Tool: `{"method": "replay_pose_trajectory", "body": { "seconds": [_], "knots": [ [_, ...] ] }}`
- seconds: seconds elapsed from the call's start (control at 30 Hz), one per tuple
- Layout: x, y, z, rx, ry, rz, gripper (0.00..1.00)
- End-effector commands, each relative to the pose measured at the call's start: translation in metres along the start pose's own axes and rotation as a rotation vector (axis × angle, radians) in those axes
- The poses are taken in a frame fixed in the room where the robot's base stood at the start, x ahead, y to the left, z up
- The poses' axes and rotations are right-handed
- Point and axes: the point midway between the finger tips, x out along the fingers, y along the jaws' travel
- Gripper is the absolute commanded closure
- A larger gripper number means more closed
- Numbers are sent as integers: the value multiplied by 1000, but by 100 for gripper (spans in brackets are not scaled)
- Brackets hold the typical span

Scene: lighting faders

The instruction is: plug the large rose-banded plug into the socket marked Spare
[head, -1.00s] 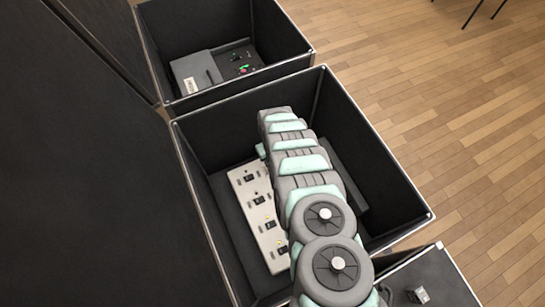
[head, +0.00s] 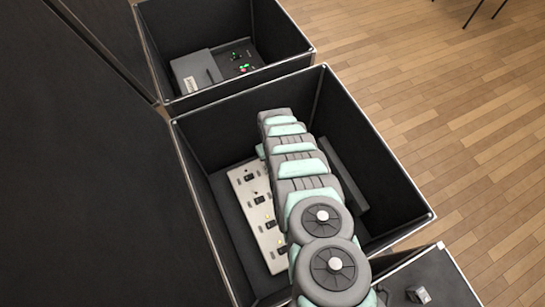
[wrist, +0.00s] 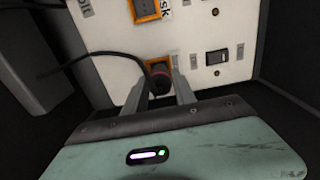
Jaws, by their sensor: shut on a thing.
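The dark plug with a dull rose band (wrist: 159,78) sits between the fingers of my gripper (wrist: 163,92) in the wrist view. My gripper is shut on it. The plug is at an orange-framed socket (wrist: 158,60) on the pale panel (wrist: 118,72). Its tip is hidden, so I cannot tell how deep it sits. That socket's label is not readable. Another orange-framed socket (wrist: 146,10) is at the top, with a partly cut label ending in "sk". In the head view my arm hides the gripper and plug.
A black cable (wrist: 100,72) runs left from the plug. A black rocker switch (wrist: 216,57) is right of the socket. In the head view, the switch panel (head: 252,205) lies inside a deep black case (head: 385,180). Another case (head: 285,40) holds a box with green lights.

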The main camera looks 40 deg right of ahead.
Motion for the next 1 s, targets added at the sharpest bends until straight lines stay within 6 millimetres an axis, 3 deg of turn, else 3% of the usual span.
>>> {"method": "replay_pose_trajectory", "body": {
  "seconds": [1.0],
  "knots": [
    [9,1,0,1,1,0,100]
  ]
}}
